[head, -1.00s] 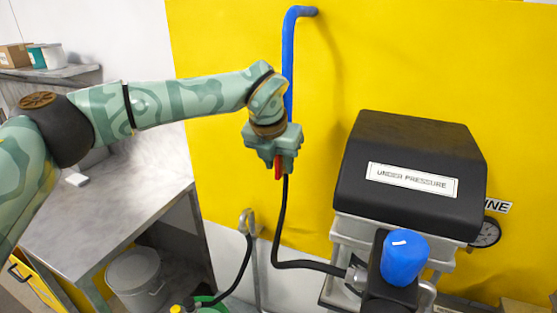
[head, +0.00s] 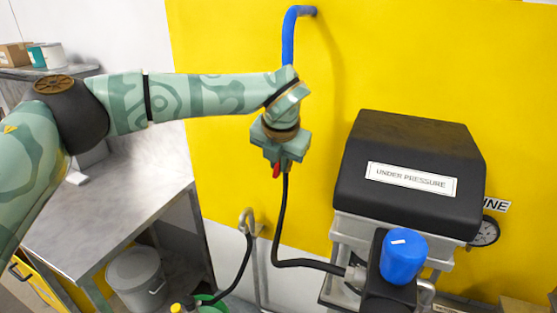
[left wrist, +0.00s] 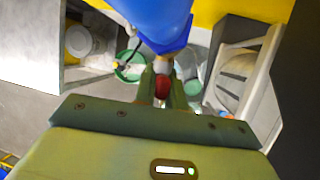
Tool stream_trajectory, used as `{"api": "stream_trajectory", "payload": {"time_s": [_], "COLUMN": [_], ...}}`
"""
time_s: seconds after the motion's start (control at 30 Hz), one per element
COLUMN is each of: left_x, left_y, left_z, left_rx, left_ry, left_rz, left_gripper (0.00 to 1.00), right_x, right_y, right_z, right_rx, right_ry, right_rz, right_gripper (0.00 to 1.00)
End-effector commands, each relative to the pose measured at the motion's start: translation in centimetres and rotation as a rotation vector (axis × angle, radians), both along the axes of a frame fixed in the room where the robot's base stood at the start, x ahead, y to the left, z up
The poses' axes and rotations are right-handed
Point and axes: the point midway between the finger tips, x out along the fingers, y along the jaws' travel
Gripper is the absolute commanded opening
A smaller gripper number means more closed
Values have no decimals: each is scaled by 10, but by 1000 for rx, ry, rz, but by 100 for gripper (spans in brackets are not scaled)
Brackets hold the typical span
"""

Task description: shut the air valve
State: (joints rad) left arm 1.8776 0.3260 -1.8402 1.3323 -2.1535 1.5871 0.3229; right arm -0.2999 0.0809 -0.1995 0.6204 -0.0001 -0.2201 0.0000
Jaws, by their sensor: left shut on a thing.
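The air valve's red handle (head: 276,170) shows just below my left gripper in the head view, near the lower end of the blue pipe (head: 288,42) on the yellow wall. The left wrist view shows the red handle (left wrist: 161,86) between the fingers, beside the blue pipe (left wrist: 158,20). My left gripper (head: 281,164) is shut on the handle and points down. The valve body is hidden behind the gripper and wrist. A black hose (head: 284,210) hangs straight down from there and bends right to the machine. My right gripper is not in view.
A black hood (head: 410,150) labelled UNDER PRESSURE stands to the right, with a blue cylinder (head: 403,257) in front and a gauge (head: 485,232) beside it. A grey bench (head: 110,195) and a lidded bucket (head: 137,277) are at the left.

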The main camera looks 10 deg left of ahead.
Motion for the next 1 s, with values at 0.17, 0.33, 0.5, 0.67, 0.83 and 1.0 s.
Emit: {"api": "stream_trajectory", "payload": {"time_s": [0.17,0.33,0.5,0.67,0.83,1.0], "left_x": [0,0,0,0,0,0], "left_y": [-3,-3,-4,-4,-4,-4], "left_z": [1,1,0,0,0,0], "left_rx": [135,250,337,386,409,413], "left_ry": [-32,-54,-71,-82,-86,-87], "left_rz": [-2,-2,-1,-2,0,0], "left_gripper": [0,0,0,0,0,0], "right_x": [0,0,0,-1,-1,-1], "right_y": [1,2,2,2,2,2], "right_z": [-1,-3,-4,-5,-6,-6], "right_rx": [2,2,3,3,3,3], "right_ry": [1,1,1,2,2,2], "right_rz": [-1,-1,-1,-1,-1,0], "right_gripper": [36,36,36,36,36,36]}}
